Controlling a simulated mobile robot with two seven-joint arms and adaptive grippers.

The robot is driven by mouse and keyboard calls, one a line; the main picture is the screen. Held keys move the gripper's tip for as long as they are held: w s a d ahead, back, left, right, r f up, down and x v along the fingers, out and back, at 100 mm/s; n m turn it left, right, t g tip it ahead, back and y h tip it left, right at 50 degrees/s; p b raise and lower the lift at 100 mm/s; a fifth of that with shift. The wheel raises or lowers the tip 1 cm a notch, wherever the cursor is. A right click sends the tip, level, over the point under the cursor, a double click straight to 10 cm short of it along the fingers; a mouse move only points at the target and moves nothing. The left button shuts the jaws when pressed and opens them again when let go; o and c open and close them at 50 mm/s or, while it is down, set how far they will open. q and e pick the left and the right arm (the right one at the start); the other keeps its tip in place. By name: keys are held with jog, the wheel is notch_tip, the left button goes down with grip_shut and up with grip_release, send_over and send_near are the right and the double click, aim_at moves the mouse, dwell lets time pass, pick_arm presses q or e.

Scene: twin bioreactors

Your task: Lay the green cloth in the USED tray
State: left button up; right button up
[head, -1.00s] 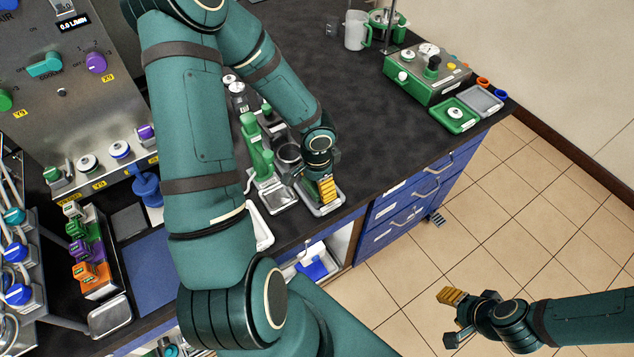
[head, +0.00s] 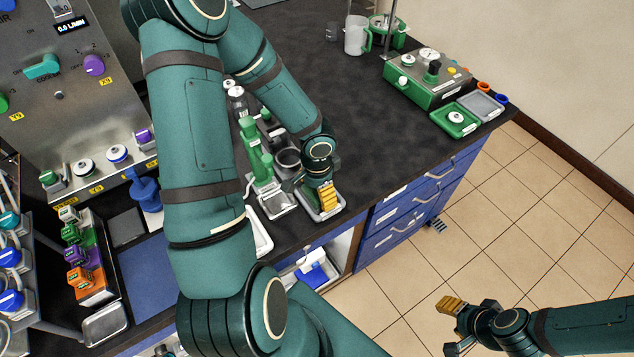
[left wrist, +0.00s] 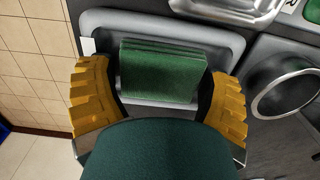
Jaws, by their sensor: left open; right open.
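The green cloth (left wrist: 160,72) shows in the left wrist view as a folded block. It is in or just over a grey shallow tray (left wrist: 222,38) with a small blank-looking label at its left; contact with the tray floor cannot be told. My left gripper (left wrist: 160,88) is open, with one yellow finger on each side of the cloth and gaps visible. In the head view my left gripper (head: 326,196) is low over that tray (head: 338,211) at the bench's front edge, hiding the cloth. My right gripper (head: 452,325) is open and empty above the floor. No USED lettering is readable.
A green stand (head: 255,158) and a metal-rimmed cup (head: 287,160) are close left of my left gripper. A green instrument (head: 427,80) with a green tray (head: 455,120) and a grey tray (head: 484,104) is at the right. The bench between is clear.

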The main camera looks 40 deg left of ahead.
pick_arm(q)
jog(key=shift+r, duration=0.25)
notch_tip(320, 180, up, 12)
jog(key=p, duration=0.5)
jog(key=s+d+f+n+t+h, duration=0.1)
jog(key=d+f+n+h, duration=0.1)
jog(key=d+f, duration=0.4)
jog(key=d+f+n+t+h, duration=0.1)
jog(key=d+f+n, duration=0.2)
jog(key=d+f, duration=0.4)
jog(key=d, duration=0.8)
jog(key=shift+s+d+f+h, duration=0.25)
jog(key=shift+s+d+h, duration=0.05)
jog(key=shift+s+h, duration=0.1)
notch_tip(320, 180, down, 6)
jog(key=b, duration=0.5)
jog(key=shift+s+d+f+b, duration=0.2)
jog(key=shift+s+f+b, duration=0.05)
jog(key=shift+s+b, duration=0.1)
